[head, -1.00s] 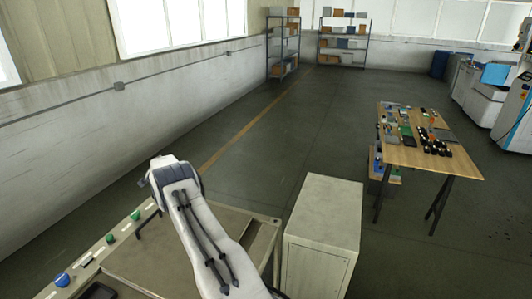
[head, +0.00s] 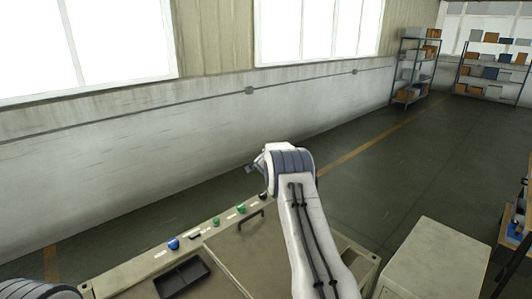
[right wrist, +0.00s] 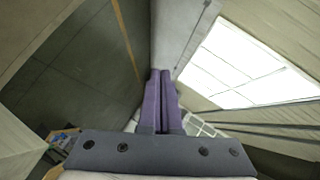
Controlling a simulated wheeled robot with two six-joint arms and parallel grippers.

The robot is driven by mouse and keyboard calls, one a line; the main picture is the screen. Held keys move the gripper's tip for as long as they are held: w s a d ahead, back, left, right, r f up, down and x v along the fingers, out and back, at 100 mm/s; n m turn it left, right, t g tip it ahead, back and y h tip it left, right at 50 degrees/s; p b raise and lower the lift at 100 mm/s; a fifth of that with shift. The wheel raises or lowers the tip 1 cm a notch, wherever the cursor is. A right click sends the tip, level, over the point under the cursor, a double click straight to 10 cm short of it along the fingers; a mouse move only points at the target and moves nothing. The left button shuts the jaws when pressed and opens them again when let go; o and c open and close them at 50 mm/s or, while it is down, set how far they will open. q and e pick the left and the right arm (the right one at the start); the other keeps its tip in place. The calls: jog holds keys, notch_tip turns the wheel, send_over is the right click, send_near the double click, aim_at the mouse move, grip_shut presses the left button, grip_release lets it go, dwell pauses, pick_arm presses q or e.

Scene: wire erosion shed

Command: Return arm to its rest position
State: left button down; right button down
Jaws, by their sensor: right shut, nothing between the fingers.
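My right arm (head: 310,235) reaches up from the bottom of the head view, over the machine top, its wrist bent away from me. The right wrist view shows my right gripper (right wrist: 161,74) with its two purple fingers side by side, shut and empty. In the head view its fingers are hidden behind the wrist. A small part of my left arm (head: 35,290) shows at the bottom left corner; my left gripper is out of view.
A beige machine top (head: 225,262) with buttons, a handle and a dark tray (head: 182,278) lies below the arm. A pale cabinet (head: 440,258) stands to its right. A wall with windows (head: 120,40) runs behind. Shelves (head: 413,65) stand far right. The floor between is clear.

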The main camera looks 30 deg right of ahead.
jog(key=s+a+r+n+t+y+b, duration=0.1)
jog(key=a+r+n+y+b, duration=0.2)
jog(key=a, duration=1.1)
jog(key=a+r+n+y+b, duration=0.1)
jog(key=a+n+y, duration=0.35)
jog(key=a, duration=0.85)
jog(key=s+a+f+n+g+y+b, duration=0.2)
jog(key=s+a+n, duration=0.2)
jog(key=s+a, duration=0.45)
jog(key=s+a+f+n+g+y+b, duration=0.15)
jog(key=s+a+n, duration=0.35)
jog(key=a, duration=0.7)
jog(key=s+a+f+n+g+y+b, duration=0.1)
jog(key=s+a+f+n+g+b, duration=0.2)
jog(key=s, duration=0.9)
jog(key=s+a+f+n+g+y+b, duration=0.15)
jog(key=s+a+f+n, duration=0.3)
jog(key=s, duration=0.75)
jog(key=s+d+f+n+g+h+b, duration=0.1)
jog(key=s+d+f+n+g+h, duration=0.1)
jog(key=s, duration=0.6)
jog(key=s+d+f+n+g+h+b, duration=0.1)
jog(key=s+d+f+n, duration=0.1)
jog(key=s, duration=0.6)
jog(key=shift+s+d+f+n+g+h, duration=0.35)
jog(key=shift+d+f+n+g, duration=0.1)
jog(key=shift+d, duration=0.35)
